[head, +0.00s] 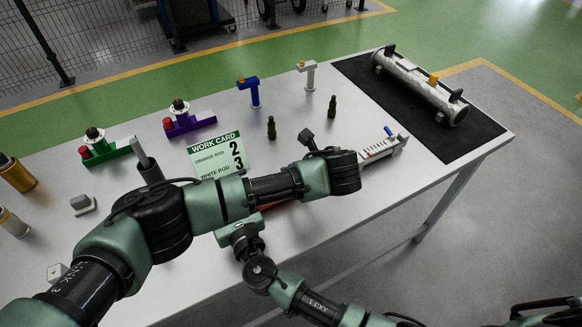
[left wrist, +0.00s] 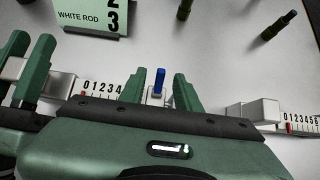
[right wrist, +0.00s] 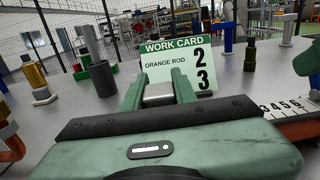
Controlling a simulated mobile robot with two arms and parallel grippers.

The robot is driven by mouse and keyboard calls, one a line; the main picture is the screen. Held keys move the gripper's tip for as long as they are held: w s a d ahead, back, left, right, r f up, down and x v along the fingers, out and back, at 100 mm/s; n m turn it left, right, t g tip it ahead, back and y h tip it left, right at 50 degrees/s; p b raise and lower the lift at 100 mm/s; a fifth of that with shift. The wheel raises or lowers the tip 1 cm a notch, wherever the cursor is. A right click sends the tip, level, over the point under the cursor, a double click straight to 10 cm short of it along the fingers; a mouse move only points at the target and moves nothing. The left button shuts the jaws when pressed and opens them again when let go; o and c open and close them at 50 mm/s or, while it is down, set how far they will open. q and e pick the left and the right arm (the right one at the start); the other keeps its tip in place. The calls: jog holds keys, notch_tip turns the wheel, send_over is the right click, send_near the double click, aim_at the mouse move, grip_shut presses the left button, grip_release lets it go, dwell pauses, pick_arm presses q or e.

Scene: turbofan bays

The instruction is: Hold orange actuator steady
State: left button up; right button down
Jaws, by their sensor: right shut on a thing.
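The orange actuator, mostly hidden by my arms in the head view, shows a bit of its orange body and number scale in the right wrist view (right wrist: 300,128). Its scale also shows in the left wrist view (left wrist: 102,88). My right gripper (right wrist: 157,88) is shut on a grey end block (right wrist: 158,94) at the actuator's left end. My left gripper (left wrist: 157,88) is open, its fingers either side of a small upright blue peg (left wrist: 159,80) near the scale, with gaps visible. The left fingertips are hidden behind my arm in the head view.
A white scaled actuator (head: 378,150) lies to the right. The work card (head: 217,155) stands behind. Dark green posts (head: 271,128), a blue stand (head: 250,90), and purple (head: 190,124) and green (head: 105,152) brackets stand farther back. A metal cylinder (head: 420,88) lies on a black mat (head: 365,80).

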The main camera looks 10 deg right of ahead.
pick_arm(q)
jog(key=shift+x, duration=1.65)
grip_shut()
jog(key=shift+s+d+t+y, duration=0.1)
jog(key=shift+s+t+y, duration=0.25)
jog(key=shift+t, duration=0.65)
jog(key=shift+s+r+t+y, duration=0.1)
jog(key=shift+s+t+y, duration=0.1)
jog(key=shift+t, duration=0.4)
jog(key=shift+s+r+t+y, duration=0.1)
jog(key=shift+t+y, duration=0.05)
jog(key=shift+t, duration=0.45)
grip_release()
